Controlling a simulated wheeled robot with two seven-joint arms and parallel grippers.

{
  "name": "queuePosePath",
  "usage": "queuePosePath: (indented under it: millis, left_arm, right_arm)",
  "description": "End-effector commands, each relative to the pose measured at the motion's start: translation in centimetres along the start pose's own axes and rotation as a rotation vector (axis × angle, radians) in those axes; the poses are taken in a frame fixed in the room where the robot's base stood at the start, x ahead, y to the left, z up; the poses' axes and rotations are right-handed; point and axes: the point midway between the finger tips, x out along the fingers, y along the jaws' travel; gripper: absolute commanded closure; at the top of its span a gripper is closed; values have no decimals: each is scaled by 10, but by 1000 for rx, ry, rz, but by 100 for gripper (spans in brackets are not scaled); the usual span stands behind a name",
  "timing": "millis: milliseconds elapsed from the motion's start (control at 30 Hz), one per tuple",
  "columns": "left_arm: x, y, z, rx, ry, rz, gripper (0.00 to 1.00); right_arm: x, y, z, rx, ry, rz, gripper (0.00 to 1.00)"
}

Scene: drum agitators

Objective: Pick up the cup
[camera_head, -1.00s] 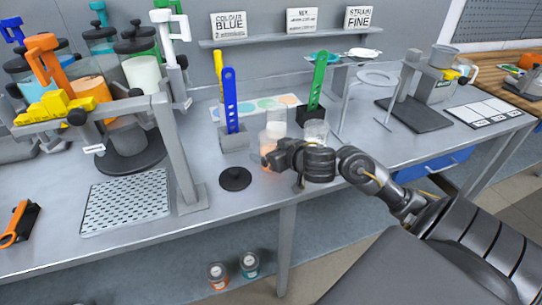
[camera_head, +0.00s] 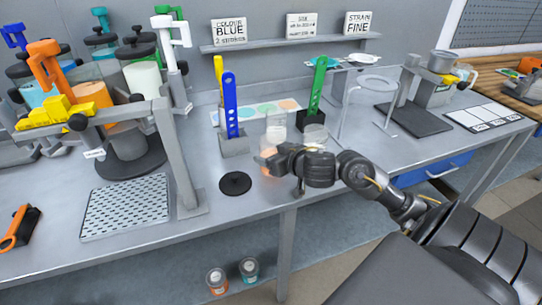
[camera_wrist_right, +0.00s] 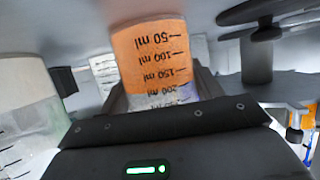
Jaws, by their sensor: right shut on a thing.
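The cup (camera_head: 267,157) is a clear measuring cup with orange liquid in its lower part. It stands upright at the front middle of the bench in the head view. My right gripper (camera_head: 277,160) is shut around it from the right and hides part of its side. In the right wrist view the cup (camera_wrist_right: 155,55) shows upside down, with its ml scale, between the fingers. I cannot tell for sure whether its base is clear of the bench. My left gripper is not in view.
A second clear cup (camera_head: 315,136) stands close by on the right. A grey holder with a blue strip (camera_head: 231,105) is behind left, and a black disc (camera_head: 235,183) lies at left. The dispenser rack (camera_head: 172,150) stands further left. A wire stand (camera_head: 372,85) is at right.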

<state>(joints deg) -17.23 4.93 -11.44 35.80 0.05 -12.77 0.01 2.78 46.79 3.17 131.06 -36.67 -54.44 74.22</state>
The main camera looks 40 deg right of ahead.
Motion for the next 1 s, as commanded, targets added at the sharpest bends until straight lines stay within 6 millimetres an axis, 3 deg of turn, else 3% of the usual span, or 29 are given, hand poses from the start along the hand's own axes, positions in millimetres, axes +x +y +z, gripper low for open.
queuePosePath:
  millis: [467, 1000]
  left_arm:
    - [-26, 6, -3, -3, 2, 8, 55]
    - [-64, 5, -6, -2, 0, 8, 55]
  right_arm:
    - [-14, 0, -34, -2, 3, 0, 64]
    - [-80, 18, -69, -5, -1, 0, 64]
